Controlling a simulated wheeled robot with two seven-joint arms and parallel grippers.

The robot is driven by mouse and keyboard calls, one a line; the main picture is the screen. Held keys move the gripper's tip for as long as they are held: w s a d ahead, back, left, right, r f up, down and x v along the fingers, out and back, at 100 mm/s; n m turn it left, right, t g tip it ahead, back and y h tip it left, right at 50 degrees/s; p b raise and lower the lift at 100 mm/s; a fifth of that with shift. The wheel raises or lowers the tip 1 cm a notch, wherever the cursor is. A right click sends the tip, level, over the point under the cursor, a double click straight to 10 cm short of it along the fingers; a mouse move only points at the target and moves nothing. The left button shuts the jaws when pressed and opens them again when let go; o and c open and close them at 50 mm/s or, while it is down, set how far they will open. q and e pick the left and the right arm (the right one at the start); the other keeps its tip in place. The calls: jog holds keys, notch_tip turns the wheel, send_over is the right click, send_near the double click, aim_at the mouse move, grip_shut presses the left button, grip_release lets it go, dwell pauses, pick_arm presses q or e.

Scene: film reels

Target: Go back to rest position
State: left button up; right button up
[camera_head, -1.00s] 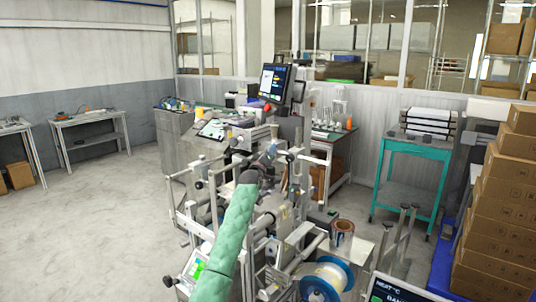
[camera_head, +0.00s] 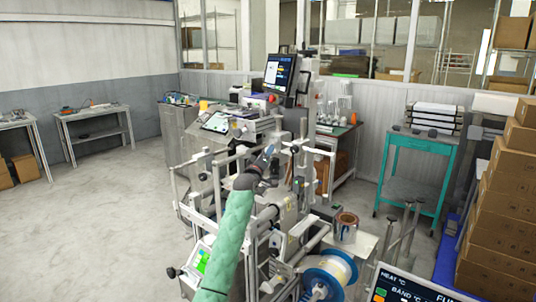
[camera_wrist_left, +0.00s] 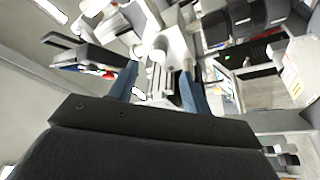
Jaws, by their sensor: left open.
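My left arm, in a green sleeve, reaches up from the bottom of the head view. Its gripper (camera_head: 268,156) is small there and hard to make out against the metal machine (camera_head: 285,220). In the left wrist view the two bluish fingers of this gripper (camera_wrist_left: 159,88) are spread apart, with nothing visible held between them. Machine parts show beyond the fingers. My right gripper is in neither view.
A blue-and-white reel (camera_head: 328,275) and a brown-edged roll (camera_head: 346,227) are on the machine's near right. A monitor (camera_head: 280,73) stands behind. A teal cart (camera_head: 416,170) and stacked cartons (camera_head: 505,210) are at right. Open floor (camera_head: 90,220) is at left.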

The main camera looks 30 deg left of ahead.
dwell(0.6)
pick_arm(q)
jog(key=s+d+f+m+g+h, duration=0.1)
jog(key=s+d+f+m+g, duration=0.25)
jog(key=s+d+f, duration=0.45)
jog(key=s+d+f+m+g+h, duration=0.25)
jog(key=s+d+m, duration=0.25)
jog(key=d, duration=0.5)
jog(key=s+d+f+m+g+h, duration=0.1)
jog(key=s+d+f+m+g, duration=0.45)
jog(key=d, duration=0.45)
jog(key=s+d+f+g, duration=0.2)
jog(key=s+d+f, duration=0.4)
jog(key=s, duration=0.8)
jog(key=s+d+f+g+h, duration=0.1)
jog(key=s+d+f, duration=0.5)
jog(key=s+f, duration=0.6)
jog(key=s+d+f+m+g+h, duration=0.1)
jog(key=s+d+f+g, duration=0.2)
jog(key=s, duration=1.4)
jog(key=d+f, duration=0.3)
jog(key=f, duration=0.3)
jog(key=shift+g, duration=0.35)
